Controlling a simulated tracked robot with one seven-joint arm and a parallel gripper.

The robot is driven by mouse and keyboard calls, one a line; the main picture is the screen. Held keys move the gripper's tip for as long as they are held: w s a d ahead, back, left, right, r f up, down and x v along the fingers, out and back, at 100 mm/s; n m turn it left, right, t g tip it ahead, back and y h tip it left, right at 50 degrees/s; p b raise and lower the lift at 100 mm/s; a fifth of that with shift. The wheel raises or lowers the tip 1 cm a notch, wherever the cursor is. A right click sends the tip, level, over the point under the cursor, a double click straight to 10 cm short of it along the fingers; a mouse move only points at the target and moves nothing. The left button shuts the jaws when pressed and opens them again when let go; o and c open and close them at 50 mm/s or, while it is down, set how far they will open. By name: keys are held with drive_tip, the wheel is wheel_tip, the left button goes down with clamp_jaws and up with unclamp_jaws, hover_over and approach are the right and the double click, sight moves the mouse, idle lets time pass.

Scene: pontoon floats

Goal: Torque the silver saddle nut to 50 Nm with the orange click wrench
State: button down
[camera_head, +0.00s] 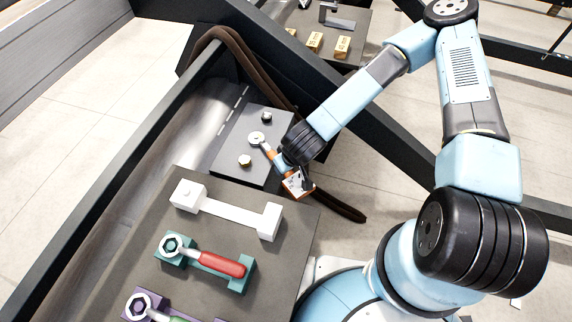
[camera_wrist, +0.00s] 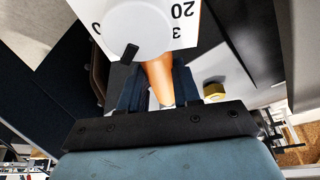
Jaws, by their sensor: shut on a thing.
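The orange click wrench (camera_head: 268,151) is in my gripper (camera_head: 281,160), which is shut on its handle. Its ring head (camera_head: 257,138) lies over the middle of the grey plate (camera_head: 228,152); I cannot tell whether a nut sits inside the ring. A silver nut (camera_head: 266,116) stands on the plate beyond the ring, apart from it. A brass nut (camera_head: 245,160) stands on the near side. The brass nut shows there too (camera_wrist: 214,90).
An empty white cradle (camera_head: 228,209) lies on the near dark bench. A red-handled wrench (camera_head: 215,262) rests in a teal cradle (camera_head: 240,276), and a green-handled one (camera_head: 170,318) in a purple cradle. Dark beams (camera_head: 297,82) run beside the plate. Wooden blocks (camera_head: 315,42) stand on the far bench.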

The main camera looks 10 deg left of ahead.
drive_tip(key=shift+s+a+r+m, duration=0.1)
drive_tip(key=shift+s+a+m, duration=0.65)
drive_tip(key=shift+a, duration=0.25)
idle(0.8)
drive_tip(key=shift+s+a+t, duration=0.25)
drive_tip(key=shift+s+t, duration=0.05)
drive_tip(key=shift+s+m, duration=0.15)
drive_tip(key=shift+m, duration=0.1)
drive_tip(key=shift+w+d, duration=0.3)
drive_tip(key=shift+w, duration=0.25)
drive_tip(key=shift+w+d+n, duration=0.55)
drive_tip(key=shift+w+n, duration=0.05)
drive_tip(key=shift+w, duration=0.1)
